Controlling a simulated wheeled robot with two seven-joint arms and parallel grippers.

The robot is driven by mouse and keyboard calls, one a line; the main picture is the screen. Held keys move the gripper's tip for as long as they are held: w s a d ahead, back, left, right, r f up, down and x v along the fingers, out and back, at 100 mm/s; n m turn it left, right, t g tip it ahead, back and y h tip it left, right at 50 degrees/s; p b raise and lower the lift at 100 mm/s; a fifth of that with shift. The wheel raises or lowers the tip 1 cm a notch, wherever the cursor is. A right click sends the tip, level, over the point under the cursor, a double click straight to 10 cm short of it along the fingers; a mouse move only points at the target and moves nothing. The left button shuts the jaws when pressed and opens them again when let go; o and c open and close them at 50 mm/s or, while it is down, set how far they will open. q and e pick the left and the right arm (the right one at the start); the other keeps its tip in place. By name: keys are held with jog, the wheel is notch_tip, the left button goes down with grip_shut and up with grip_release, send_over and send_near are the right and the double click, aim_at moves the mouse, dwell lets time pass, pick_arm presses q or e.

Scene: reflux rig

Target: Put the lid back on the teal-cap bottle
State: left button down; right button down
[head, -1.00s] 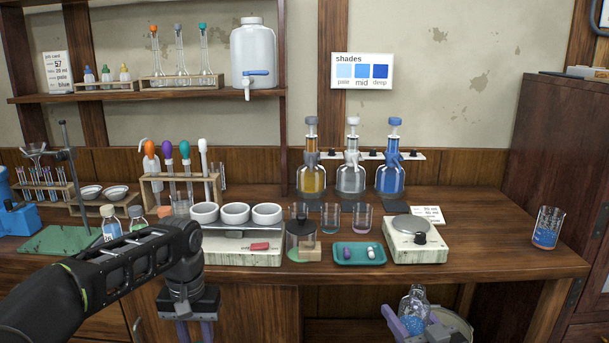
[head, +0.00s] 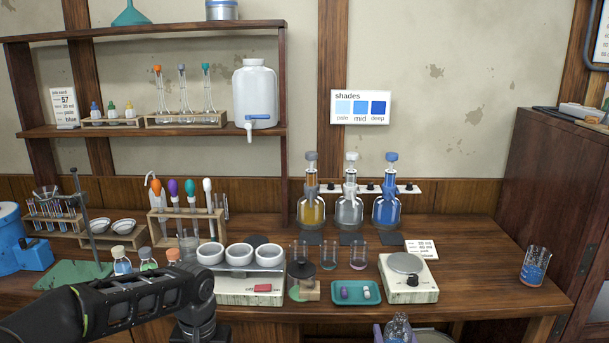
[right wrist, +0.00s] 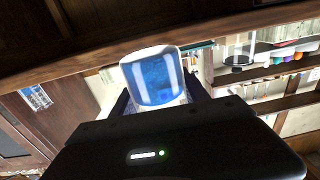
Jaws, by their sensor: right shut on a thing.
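My right gripper (right wrist: 158,93) is shut on a clear glass bottle (right wrist: 152,78) with blue contents; the bottle's upper part (head: 398,328) shows at the bottom edge of the head view, below the bench front. I see no cap on it, but much of it is cut off. My left gripper is out of the frame; only my left arm shows. A flask with a teal stopper (head: 206,96) stands on the shelf, and a teal-topped dropper (head: 190,198) is in the rack. No loose teal lid can be made out.
A teal tray (head: 336,301) holding small purple and white pieces lies near the bench front. A scale (head: 409,284) stands to its right, and a beaker of blue liquid (head: 534,267) is farther right. Bare bench (head: 475,260) lies between them. Small bottles (head: 121,262) crowd the left.

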jog(key=shift+a, duration=0.1)
dwell(0.5)
jog(key=s+a+f+n+g+y, duration=0.2)
jog(key=s+a+f+n+y, duration=0.1)
jog(key=a, duration=0.4)
jog(key=s+a+f+n+g+y, duration=0.2)
jog(key=s+a+f+n+y, duration=0.2)
jog(key=s+a+y, duration=0.3)
jog(key=shift+s+a+n+y, duration=0.3)
jog(key=shift+a+n+y, duration=0.2)
jog(key=shift+a+y, duration=0.25)
